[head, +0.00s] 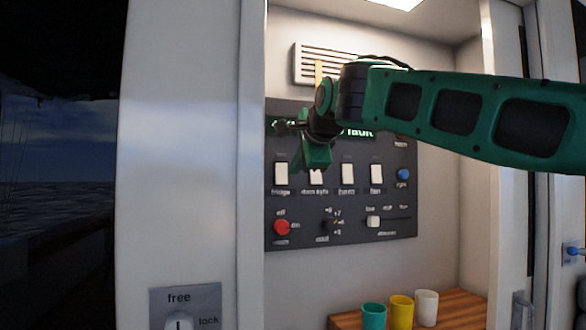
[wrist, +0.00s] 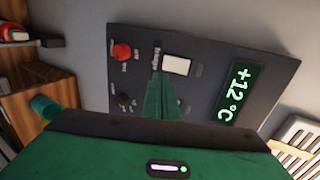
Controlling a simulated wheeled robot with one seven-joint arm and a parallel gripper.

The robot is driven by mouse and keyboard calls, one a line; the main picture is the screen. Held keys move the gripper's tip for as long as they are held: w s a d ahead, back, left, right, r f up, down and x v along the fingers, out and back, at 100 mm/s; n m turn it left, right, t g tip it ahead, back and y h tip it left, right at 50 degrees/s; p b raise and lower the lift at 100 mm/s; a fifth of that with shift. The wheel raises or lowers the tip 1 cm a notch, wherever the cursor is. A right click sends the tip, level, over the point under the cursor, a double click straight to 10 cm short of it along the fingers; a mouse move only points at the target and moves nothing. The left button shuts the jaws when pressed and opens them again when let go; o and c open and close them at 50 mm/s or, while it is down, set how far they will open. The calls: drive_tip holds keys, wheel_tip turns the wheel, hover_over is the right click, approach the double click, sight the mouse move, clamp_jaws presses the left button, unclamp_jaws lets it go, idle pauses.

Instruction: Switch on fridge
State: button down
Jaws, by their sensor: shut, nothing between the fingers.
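The fridge switch (head: 281,175) is a white rocker at the left end of a row on the dark control panel (head: 345,242). Its label reads "fridge". The switch also shows in the wrist view (wrist: 177,64), just beyond my fingertips. My gripper (head: 316,160) is in front of the panel, up and right of the fridge switch in the head view, partly hiding the display and the second switch. Its green fingers (wrist: 160,90) are shut and empty. I see no clear contact with the switch. Its on or off position is hard to tell.
More white switches stand to the right, with a red knob (head: 282,227), a black knob (head: 331,223), a slider (head: 373,221) and a blue knob (head: 403,174) around them. A display (wrist: 242,93) reads +12 °C. Cups (head: 402,312) stand on a wooden shelf below.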

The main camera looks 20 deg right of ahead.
sight(282, 182)
drive_tip(key=x, duration=0.6)
drive_tip(key=r+x, duration=0.1)
drive_tip(key=x, duration=0.2)
drive_tip(key=shift+w+f, duration=0.1)
drive_tip(key=shift+w, duration=0.45)
drive_tip(key=shift+w+f, duration=0.2)
drive_tip(key=shift+w, duration=0.05)
drive_tip(key=shift+r, duration=0.15)
